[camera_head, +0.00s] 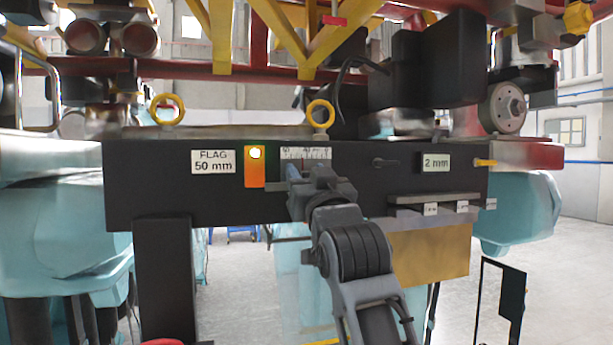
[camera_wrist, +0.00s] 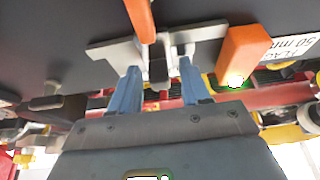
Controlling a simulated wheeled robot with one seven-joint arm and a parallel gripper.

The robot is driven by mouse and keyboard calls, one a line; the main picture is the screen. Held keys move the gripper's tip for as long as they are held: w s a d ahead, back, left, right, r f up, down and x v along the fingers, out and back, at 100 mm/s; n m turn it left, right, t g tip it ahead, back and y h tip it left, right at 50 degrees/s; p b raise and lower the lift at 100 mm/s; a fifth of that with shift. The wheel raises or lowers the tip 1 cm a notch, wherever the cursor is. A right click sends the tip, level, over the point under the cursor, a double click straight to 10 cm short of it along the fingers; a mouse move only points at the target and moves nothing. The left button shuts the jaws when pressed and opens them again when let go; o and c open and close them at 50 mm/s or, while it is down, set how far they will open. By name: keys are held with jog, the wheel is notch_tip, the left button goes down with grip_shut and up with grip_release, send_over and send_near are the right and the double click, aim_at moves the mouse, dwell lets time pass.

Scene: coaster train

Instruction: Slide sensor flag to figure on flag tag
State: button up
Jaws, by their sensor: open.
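The flag tag (camera_head: 213,161) reads "FLAG 50 mm" on the left of a black beam; part of it shows in the wrist view (camera_wrist: 294,46). Right of it is an orange block (camera_head: 255,172) with a lit lamp, also in the wrist view (camera_wrist: 243,46). A white scale (camera_head: 318,152) sits right of the block; its exact reading is too small to tell. In the wrist view, a grey metal plate (camera_wrist: 108,54), apparently the sensor flag, has a block (camera_wrist: 158,68) between my open gripper's blue fingers (camera_wrist: 159,82). In the head view my gripper (camera_head: 292,171) is below the scale, partly hiding the plate.
A "2 mm" tag (camera_head: 436,162), a black knob (camera_head: 384,163) and a yellow pin (camera_head: 485,162) are farther right on the beam. A small tagged ledge (camera_head: 420,200) juts out below them. Yellow lifting eyes (camera_head: 320,112) stand above.

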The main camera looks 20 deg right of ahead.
jog(key=b+v, duration=0.1)
jog(key=v, duration=0.6)
jog(key=shift+s+b, duration=0.15)
jog(key=shift+b, duration=0.25)
jog(key=shift+f, duration=0.15)
